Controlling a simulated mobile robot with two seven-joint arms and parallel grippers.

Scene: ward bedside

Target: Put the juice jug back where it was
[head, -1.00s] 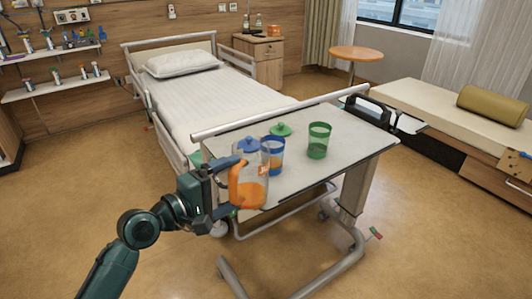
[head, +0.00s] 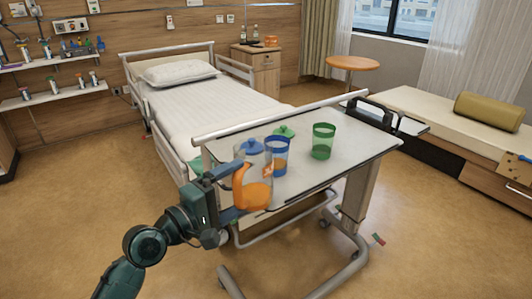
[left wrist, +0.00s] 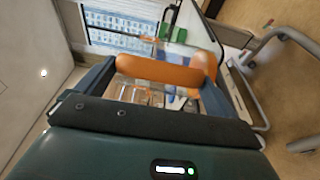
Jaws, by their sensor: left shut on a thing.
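The juice jug (head: 253,167) is clear with a blue lid, an orange handle and orange juice low inside. My left gripper (head: 228,182) is shut on its handle, which also shows between the fingers in the left wrist view (left wrist: 165,70). The jug is roughly upright at the near left part of the overbed table (head: 310,177). I cannot tell whether its base touches the tabletop. A blue cup (head: 277,157) with some juice stands just right of the jug. My right gripper is out of view.
A green cup (head: 323,142) stands farther right on the table, and a green lid (head: 284,131) lies behind the blue cup. A raised rail (head: 280,118) runs along the table's far edge. The table's right part is bare. The bed (head: 215,110) stands behind.

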